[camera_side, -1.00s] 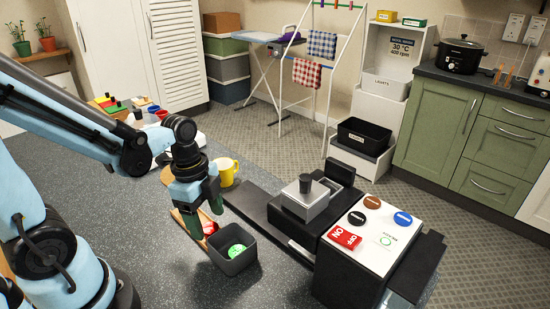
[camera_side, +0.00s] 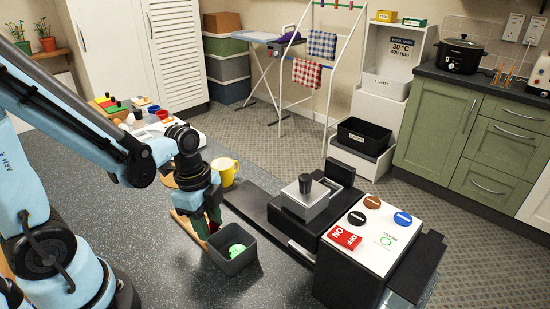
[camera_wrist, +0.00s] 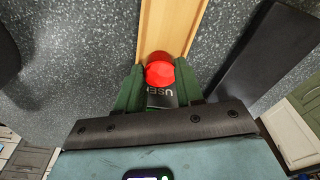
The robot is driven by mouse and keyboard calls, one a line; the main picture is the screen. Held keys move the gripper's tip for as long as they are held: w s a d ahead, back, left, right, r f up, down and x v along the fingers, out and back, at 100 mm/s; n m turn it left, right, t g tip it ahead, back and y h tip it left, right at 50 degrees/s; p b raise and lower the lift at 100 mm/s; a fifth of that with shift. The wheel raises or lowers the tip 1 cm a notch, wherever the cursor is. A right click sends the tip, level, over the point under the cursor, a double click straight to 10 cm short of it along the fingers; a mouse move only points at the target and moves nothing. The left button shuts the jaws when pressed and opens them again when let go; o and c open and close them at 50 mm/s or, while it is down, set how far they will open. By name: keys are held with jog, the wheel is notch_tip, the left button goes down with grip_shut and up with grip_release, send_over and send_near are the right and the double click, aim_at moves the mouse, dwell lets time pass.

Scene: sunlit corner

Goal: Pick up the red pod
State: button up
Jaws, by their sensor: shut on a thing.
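The red pod (camera_wrist: 160,73) sits between the two green fingers of my gripper (camera_wrist: 158,82) in the wrist view, its round red face toward the camera. My gripper (camera_side: 208,222) is shut on it, fingers pointing down. In the side view the fingers hide most of the pod. They are at the end of a light wooden rack (camera_side: 186,222), beside a dark grey bin (camera_side: 236,266). Whether the pod still touches the rack cannot be told.
A green pod (camera_side: 236,250) lies in the bin close to my fingers. A yellow mug (camera_side: 226,170) stands behind my gripper. A black machine (camera_side: 318,232) with a white button panel (camera_side: 372,238) stands to the right. Cups and small items (camera_side: 140,117) stand at the back left.

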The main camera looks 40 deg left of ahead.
aim_at(212, 228)
jog(key=shift+r, duration=0.15)
dwell(0.3)
jog(key=shift+r, duration=1.95)
jog(key=s+d+r, duration=0.5)
jog(key=d+r, duration=0.1)
jog(key=d, duration=0.4)
jog(key=w+d+r, duration=0.4)
jog(key=w+r, duration=0.3)
jog(key=w, duration=0.2)
jog(key=w+d+r, duration=0.3)
jog(key=w+r, duration=0.3)
jog(key=w, duration=0.4)
jog(key=shift+w+d+r, duration=0.25)
jog(key=shift+d+r, duration=0.1)
jog(key=shift+r, duration=0.05)
jog(key=shift+f, duration=0.1)
jog(key=shift+f, duration=1.8)
